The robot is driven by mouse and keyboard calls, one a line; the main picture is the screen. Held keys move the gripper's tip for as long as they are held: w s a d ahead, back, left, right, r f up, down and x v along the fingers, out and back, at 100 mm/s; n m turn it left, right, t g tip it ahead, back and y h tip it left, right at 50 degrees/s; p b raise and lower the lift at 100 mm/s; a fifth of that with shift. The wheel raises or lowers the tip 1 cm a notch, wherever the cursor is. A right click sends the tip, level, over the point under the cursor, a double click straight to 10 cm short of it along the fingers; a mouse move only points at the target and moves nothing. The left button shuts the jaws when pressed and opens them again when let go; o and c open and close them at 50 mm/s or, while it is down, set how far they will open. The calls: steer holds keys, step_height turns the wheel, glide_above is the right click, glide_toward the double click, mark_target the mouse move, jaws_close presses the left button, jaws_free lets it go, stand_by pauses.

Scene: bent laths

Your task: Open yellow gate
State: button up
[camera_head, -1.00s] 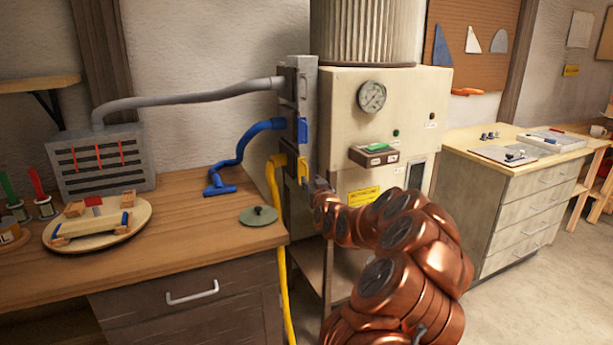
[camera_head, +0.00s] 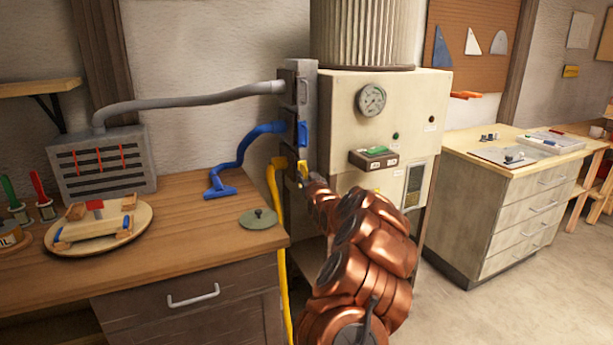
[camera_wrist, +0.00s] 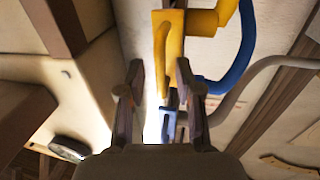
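The yellow gate (camera_head: 303,169) is the lowest of the gates on the grey upright manifold, where the yellow hose (camera_head: 274,190) joins. It also shows in the wrist view (camera_wrist: 168,28), with a narrow part reaching down between my fingers in the picture. My gripper (camera_head: 307,183) is close beside the gate, on its right in the head view. In the wrist view my gripper's two fingers (camera_wrist: 160,75) are spread apart. I cannot tell whether either finger touches the gate. The fingertips are small and partly hidden in the head view.
The blue gate (camera_head: 302,133) with its blue hose (camera_head: 236,155) is just above. A grey hose (camera_head: 190,97) enters higher up. The beige machine (camera_head: 340,110) stands right of the manifold. The wooden workbench (camera_head: 180,240) with a round grey-green lid (camera_head: 259,219) is at left.

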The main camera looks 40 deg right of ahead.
steer(key=shift+w, duration=0.1)
jaws_close()
stand_by(0.3)
stand_by(0.4)
